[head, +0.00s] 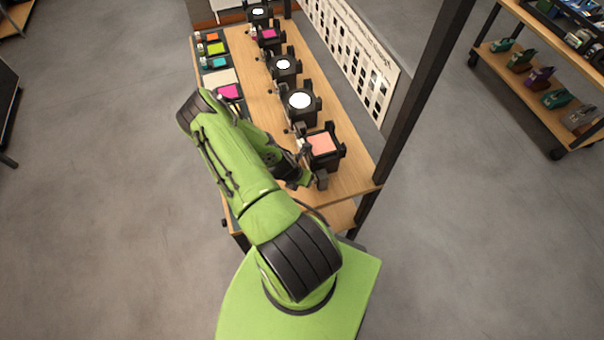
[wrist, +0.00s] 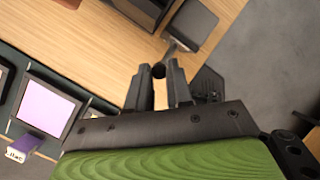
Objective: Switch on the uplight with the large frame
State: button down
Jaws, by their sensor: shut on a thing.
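The nearest uplight (head: 322,146) is a black box with a peach panel on top, and it looks the largest in the row. My gripper (head: 304,178) is low at its front left side, partly hidden by my arm in the head view. In the wrist view my gripper (wrist: 158,80) has its fingertips closed on a small dark round knob (wrist: 158,71). A thin stalk seems to run from the knob toward a dark grey flap (wrist: 193,24) of the uplight. I cannot tell the knob's switch position.
Several smaller uplights, one being a white-lensed one (head: 299,101), continue up the wooden table (head: 355,178). Coloured frames, including a magenta one (head: 229,91), lie along the left edge. A dark post (head: 425,85) rises right of the table. A shelf cart (head: 525,75) stands far right.

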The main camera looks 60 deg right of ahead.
jog(key=shift+d+r+t+y+p, duration=0.15)
jog(key=shift+t+y+p, duration=0.15)
jog(key=shift+p, duration=0.25)
jog(key=c, duration=1.1)
grip_release()
jog(key=shift+o, duration=0.2)
jog(key=v, duration=1.5)
jog(key=shift+r, duration=0.35)
